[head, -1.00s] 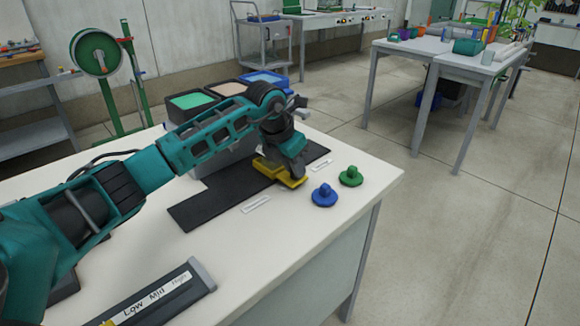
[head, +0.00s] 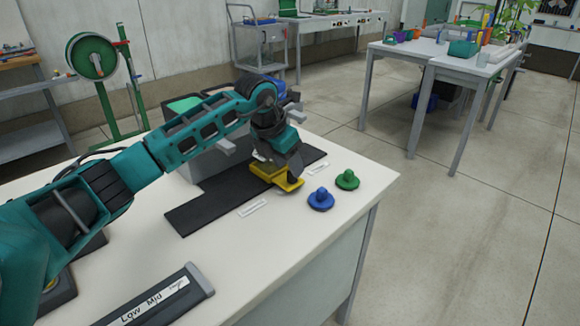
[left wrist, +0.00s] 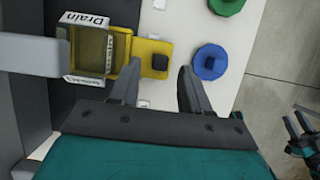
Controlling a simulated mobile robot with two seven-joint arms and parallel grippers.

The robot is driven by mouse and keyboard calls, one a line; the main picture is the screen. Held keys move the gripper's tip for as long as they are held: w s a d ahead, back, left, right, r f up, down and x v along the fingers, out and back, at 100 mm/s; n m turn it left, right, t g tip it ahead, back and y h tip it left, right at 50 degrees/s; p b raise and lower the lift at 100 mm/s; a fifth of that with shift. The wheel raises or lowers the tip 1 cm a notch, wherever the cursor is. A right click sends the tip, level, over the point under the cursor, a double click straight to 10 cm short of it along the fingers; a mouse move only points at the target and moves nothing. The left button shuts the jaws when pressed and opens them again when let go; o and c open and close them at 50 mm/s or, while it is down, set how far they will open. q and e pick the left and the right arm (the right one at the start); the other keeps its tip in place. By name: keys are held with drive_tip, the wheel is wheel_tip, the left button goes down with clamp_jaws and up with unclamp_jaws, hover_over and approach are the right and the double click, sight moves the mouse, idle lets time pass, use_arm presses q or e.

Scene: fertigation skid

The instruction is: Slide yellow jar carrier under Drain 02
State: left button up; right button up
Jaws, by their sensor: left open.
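The yellow jar carrier (head: 284,182) sits on the black mat near its right part. In the left wrist view the carrier (left wrist: 147,50) has a dark knob on its tab. At its left is a see-through, olive-tinted jar (left wrist: 90,45) with white labels, one reading "Drain". A grey spout (left wrist: 30,53) reaches to the jar's left edge in that view. My left gripper (head: 290,172) is over the carrier's tab; its fingers (left wrist: 157,85) are apart, with nothing between them. A teal and dark part at the wrist view's right edge looks like my right gripper (left wrist: 303,132); its jaws are unclear.
The black mat (head: 205,210) lies on the white bench. A blue knob (head: 320,199) and a green knob (head: 347,180) stand right of the carrier. A grey spout (head: 225,145) juts out behind the mat. A level holder (head: 160,300) lies at the front.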

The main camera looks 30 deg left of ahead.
use_arm(q)
drive_tip(key=p+v, duration=0.1)
drive_tip(key=v, duration=0.9)
drive_tip(key=shift+s, duration=0.1)
